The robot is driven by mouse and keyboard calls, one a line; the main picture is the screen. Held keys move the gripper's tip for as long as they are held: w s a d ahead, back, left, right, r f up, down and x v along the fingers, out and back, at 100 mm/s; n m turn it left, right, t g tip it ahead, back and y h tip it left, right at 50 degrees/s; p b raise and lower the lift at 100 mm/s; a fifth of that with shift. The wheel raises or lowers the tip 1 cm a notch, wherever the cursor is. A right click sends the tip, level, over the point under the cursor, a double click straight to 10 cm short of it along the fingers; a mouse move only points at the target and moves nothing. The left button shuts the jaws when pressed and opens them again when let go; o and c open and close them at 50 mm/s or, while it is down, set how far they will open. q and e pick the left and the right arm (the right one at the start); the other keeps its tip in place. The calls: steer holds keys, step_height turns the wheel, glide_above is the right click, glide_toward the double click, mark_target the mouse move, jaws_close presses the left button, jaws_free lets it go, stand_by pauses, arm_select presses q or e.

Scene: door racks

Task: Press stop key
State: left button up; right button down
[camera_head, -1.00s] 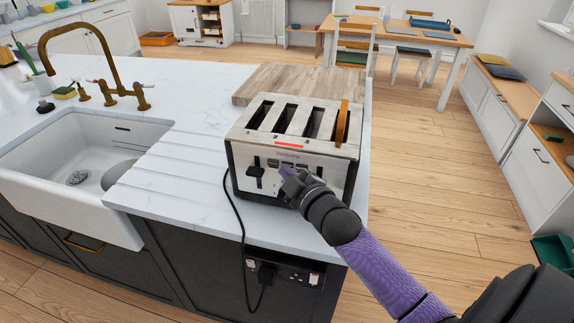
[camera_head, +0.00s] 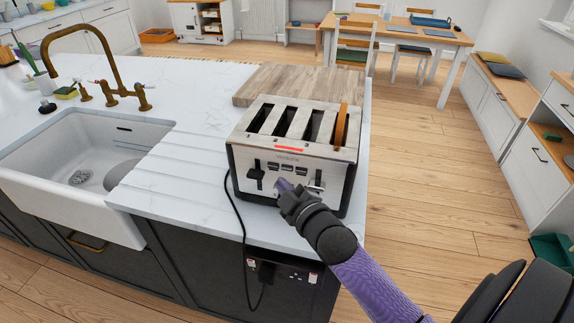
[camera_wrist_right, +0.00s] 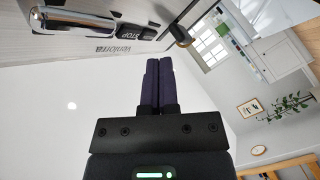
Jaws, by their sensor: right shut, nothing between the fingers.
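The silver and black toaster (camera_head: 295,132) stands on the white worktop, with a row of small dark keys (camera_head: 288,167) on its front between two black levers. In the right wrist view a dark key marked STOP (camera_wrist_right: 137,33) shows on the toaster's front, beside the brand lettering. My right gripper (camera_head: 283,185) is shut and empty, in front of the toaster just below the key row. In the wrist view its purple fingertips (camera_wrist_right: 158,62) appear near the STOP key, with a gap in the picture. My left gripper is not in view.
A brown slice (camera_head: 341,124) sticks up from the toaster's rightmost slot. A wooden board (camera_head: 285,84) lies behind the toaster. The sink (camera_head: 85,150) is to the left. The black cord (camera_head: 239,225) runs down to a socket (camera_head: 285,273) on the island's side.

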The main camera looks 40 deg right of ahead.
steer(key=shift+s+a+p, duration=0.65)
steer(key=shift+s+a, duration=0.5)
steer(key=shift+a, duration=0.2)
